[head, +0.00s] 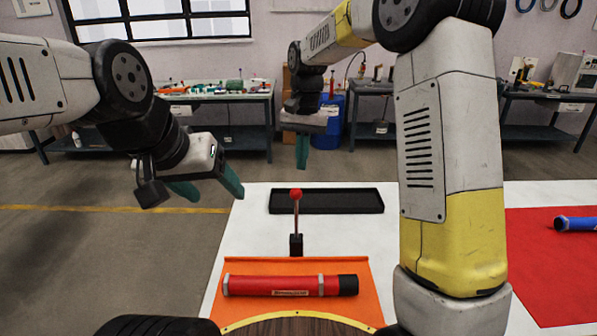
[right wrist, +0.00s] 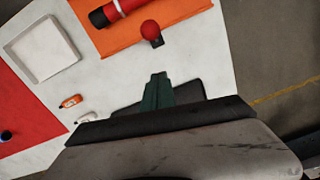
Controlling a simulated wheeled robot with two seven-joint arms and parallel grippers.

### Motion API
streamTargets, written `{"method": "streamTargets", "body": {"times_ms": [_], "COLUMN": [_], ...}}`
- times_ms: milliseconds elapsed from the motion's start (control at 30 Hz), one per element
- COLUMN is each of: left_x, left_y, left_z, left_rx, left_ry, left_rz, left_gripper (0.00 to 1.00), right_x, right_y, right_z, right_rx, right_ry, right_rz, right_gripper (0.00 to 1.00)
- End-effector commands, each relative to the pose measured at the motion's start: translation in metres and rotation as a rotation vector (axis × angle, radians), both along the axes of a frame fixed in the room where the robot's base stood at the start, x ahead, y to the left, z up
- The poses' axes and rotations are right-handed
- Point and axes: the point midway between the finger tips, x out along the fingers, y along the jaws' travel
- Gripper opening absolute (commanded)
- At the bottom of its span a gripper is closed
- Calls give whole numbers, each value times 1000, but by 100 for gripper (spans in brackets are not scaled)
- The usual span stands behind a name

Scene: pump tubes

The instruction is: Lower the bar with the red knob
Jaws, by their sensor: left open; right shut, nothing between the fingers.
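The bar (head: 297,218) stands upright with a red knob (head: 296,193) on top, rising from a black block (head: 296,245) at the far edge of an orange mat. The knob also shows in the right wrist view (right wrist: 150,29). My right gripper (head: 302,166) is shut and empty. It points down above the black tray, beyond the knob and apart from it. Its green fingers show together in the right wrist view (right wrist: 157,78). My left gripper (head: 217,196) is open and empty, left of the bar and apart from it.
A red tube (head: 290,285) with a black end lies on the orange mat (head: 365,299). A black tray (head: 327,211) lies behind the bar. A blue tube (head: 575,223) lies on the red mat (head: 540,265). A white tray (right wrist: 45,50) is empty. White table is bare around the bar.

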Motion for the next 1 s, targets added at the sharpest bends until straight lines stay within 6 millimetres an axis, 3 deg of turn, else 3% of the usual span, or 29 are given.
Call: {"method": "streamTargets", "body": {"times_ms": [100,233,400,1000], "left_x": [0,0,0,0], "left_y": [0,0,0,0], "left_z": [0,0,0,0], "left_rx": [0,0,0,0], "left_ry": [0,0,0,0], "left_rz": [0,0,0,0], "left_gripper": [67,67,67,67], "right_x": [-2,-23,-37,-37], "right_y": [1,5,8,9], "right_z": [-25,-25,-28,-28], "right_rx": [-1,0,0,0], "right_ry": [4,0,0,-25], "right_rz": [0,0,0,0], "right_gripper": [0,0,0,0]}}
